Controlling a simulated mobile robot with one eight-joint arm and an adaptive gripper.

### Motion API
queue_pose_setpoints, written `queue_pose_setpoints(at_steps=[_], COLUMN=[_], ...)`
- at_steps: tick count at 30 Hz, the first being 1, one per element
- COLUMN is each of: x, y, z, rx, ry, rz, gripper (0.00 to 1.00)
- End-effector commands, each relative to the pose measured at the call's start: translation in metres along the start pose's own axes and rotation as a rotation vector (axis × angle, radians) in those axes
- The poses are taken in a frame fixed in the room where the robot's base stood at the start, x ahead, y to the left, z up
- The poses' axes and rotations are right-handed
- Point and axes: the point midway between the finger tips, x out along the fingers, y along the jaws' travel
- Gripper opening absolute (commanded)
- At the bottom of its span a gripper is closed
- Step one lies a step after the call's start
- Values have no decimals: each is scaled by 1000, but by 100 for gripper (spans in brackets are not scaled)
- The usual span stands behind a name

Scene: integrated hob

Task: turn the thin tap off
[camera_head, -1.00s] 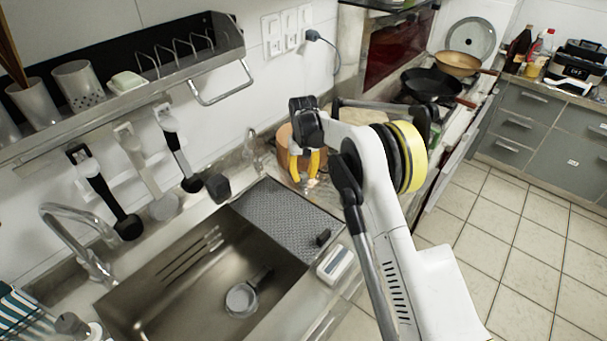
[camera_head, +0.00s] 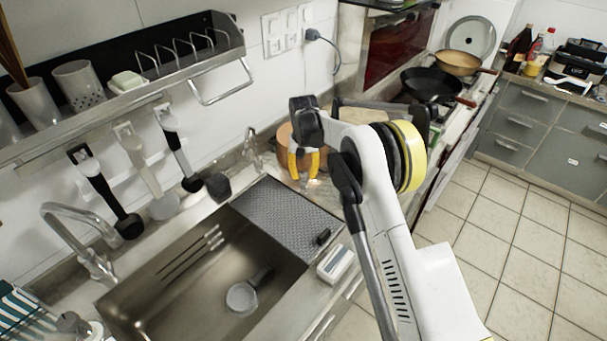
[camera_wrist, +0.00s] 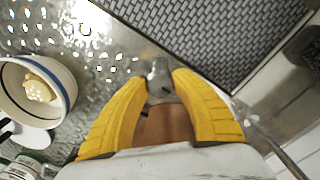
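The thin tap (camera_head: 252,148) is a small, slim metal spout at the back of the counter, by the wall behind the grey mesh mat. A larger curved tap (camera_head: 75,240) stands at the left end of the sink. My gripper (camera_head: 304,177) is to the right of the thin tap, apart from it in the head view, with its yellow fingers pointing down and spread. In the wrist view, my gripper (camera_wrist: 161,80) is open. A small grey metallic piece shows between its fingertips; I cannot tell whether it is part of the tap. The tap's handle is not clear.
The mesh mat (camera_head: 285,215) covers the sink's right part, and the basin holds a small pan (camera_head: 242,298). A copper-brown pot (camera_head: 285,140) stands behind my gripper. A white bowl (camera_wrist: 62,75) lies left in the wrist view. Utensils (camera_head: 178,150) hang along the wall.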

Motion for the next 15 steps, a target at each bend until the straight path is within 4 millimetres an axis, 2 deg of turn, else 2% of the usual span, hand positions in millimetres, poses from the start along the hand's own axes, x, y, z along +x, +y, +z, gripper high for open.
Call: queue_pose_setpoints(at_steps=[1,2,11,15], x=[0,0,-1,-13], y=[0,0,0,0], z=[0,0,0,0], rx=[0,0,-1,-1], ry=[0,0,0,0], rz=[0,0,0,0], gripper=[47,53,53,53])
